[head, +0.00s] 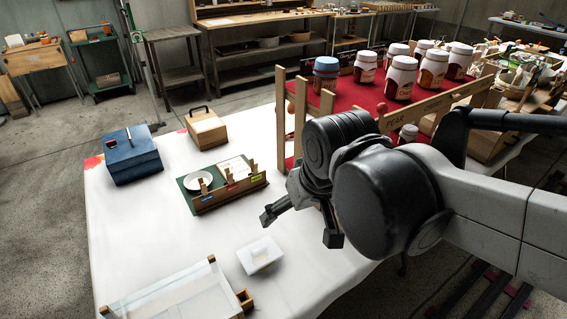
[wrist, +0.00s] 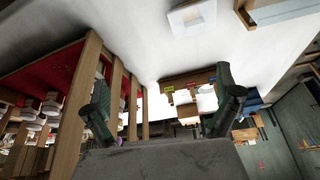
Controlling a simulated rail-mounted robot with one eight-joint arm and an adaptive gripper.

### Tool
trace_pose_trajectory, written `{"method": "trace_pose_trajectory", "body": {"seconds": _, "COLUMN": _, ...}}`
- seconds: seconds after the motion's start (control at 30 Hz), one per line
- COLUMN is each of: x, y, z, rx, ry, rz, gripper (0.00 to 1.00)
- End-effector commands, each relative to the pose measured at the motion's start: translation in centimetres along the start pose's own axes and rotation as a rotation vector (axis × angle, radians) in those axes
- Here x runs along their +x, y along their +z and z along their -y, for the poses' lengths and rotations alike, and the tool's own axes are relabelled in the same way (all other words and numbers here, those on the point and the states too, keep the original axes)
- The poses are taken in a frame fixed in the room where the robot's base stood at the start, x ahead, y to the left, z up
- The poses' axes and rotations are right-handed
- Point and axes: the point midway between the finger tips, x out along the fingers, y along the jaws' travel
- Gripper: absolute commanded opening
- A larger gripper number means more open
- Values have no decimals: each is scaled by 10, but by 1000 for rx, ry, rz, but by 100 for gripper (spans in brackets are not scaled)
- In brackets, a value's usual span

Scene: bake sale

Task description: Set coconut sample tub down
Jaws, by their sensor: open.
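A small white tub (head: 262,250) stands on a white square plate or mat (head: 252,266) on the white-covered table. I cannot read a label on it, so I cannot tell whether it is the coconut sample tub. The plate also shows at the top of the wrist view (wrist: 176,22), with a pale square on it. My gripper (head: 300,228) is above the table, to the right of the tub and apart from it. Its two fingers are spread in the wrist view (wrist: 163,78), with nothing between them.
A wooden rack with a red shelf (head: 345,98) holds several jars close behind my gripper. A green tray (head: 188,208) with a white dish, a blue box (head: 133,158), a wooden box (head: 205,129) and a wood-framed clear case (head: 170,292) stand on the table. Bare cloth lies between them.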

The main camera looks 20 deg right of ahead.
Motion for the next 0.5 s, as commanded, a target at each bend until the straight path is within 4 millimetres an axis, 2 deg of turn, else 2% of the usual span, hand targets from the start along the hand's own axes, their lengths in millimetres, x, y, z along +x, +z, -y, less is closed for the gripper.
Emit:
{"method": "trace_pose_trajectory", "body": {"seconds": 0.1, "x": -12, "y": 10, "z": -14, "rx": 33, "ry": 17, "rz": -81, "gripper": 98}}
{"method": "trace_pose_trajectory", "body": {"seconds": 0.33, "x": -24, "y": 18, "z": -28, "rx": 67, "ry": 39, "rz": -183, "gripper": 98}}
{"method": "trace_pose_trajectory", "body": {"seconds": 0.5, "x": -26, "y": 19, "z": -30, "rx": 74, "ry": 44, "rz": -203, "gripper": 79}}
